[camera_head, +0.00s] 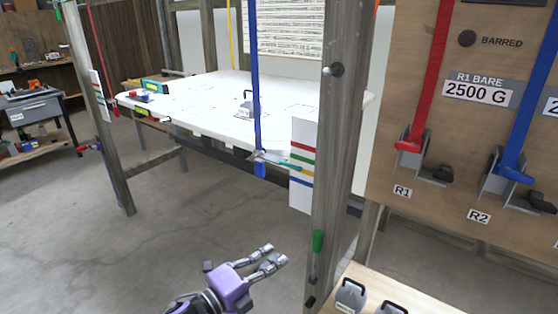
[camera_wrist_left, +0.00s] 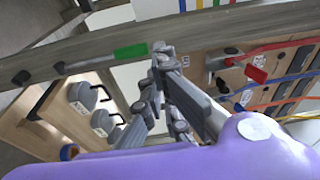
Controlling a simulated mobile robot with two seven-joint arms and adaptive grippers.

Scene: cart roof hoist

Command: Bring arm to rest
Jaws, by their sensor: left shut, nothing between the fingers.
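My left gripper (camera_head: 270,258) is low in the middle of the head view, over the grey concrete floor. Its purple wrist comes up from the bottom edge. The gripper is shut and empty, and nothing touches its fingers. It stands to the left of the wooden post (camera_head: 336,150), apart from it in the picture. In the left wrist view the grey fingers (camera_wrist_left: 160,62) show above the purple wrist housing, with the post behind them. My right gripper is in neither view.
The white roof panel (camera_head: 205,105) hangs level by coloured straps. A green-handled tool (camera_head: 317,242) is on the post. At right, a wooden board (camera_head: 410,90) carries red and blue straps in cleats. Below it, grey weights (camera_head: 350,296) stand on a shelf. Open floor (camera_head: 180,240) lies left of the gripper.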

